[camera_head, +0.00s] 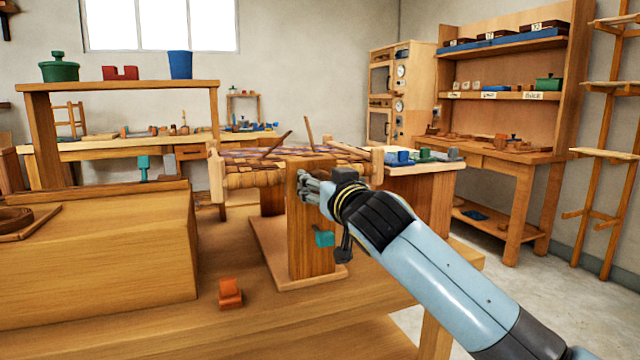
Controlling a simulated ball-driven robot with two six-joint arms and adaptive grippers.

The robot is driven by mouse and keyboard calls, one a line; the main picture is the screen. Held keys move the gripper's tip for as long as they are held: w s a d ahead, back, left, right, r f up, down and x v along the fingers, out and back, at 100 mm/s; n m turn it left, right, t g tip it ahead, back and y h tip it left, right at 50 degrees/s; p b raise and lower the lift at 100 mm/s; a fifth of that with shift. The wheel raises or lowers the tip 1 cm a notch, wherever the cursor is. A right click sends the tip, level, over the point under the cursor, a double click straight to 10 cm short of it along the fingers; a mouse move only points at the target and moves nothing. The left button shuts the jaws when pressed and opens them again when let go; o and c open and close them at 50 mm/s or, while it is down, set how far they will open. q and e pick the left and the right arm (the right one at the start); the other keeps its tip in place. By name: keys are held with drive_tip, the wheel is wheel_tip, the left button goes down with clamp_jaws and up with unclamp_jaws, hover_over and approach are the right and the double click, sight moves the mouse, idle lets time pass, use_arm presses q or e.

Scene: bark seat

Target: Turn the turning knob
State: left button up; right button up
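A wooden upright post (311,250) stands on a flat wooden base at the middle of the bench, in front of a frame with a woven bark seat (258,174). My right gripper (308,188) reaches in from the right, its grey fingers at the upper part of the post. The fingers overlap, so I cannot tell whether they are open or shut on something. No turning knob shows clearly; the fingers may hide it. A small teal block (324,239) shows at the post's right edge below the gripper. My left gripper is not in view.
An orange block (230,293) lies on the bench top at the front. A large wooden box (95,255) takes up the left side. A side table (425,180) with small blue and green items stands behind my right arm. The front bench top is mostly clear.

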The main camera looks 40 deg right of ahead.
drive_tip(key=o, duration=1.2)
drive_tip(key=shift+f, duration=0.1)
drive_tip(key=v, duration=1.2)
drive_tip(key=shift+f, duration=0.1)
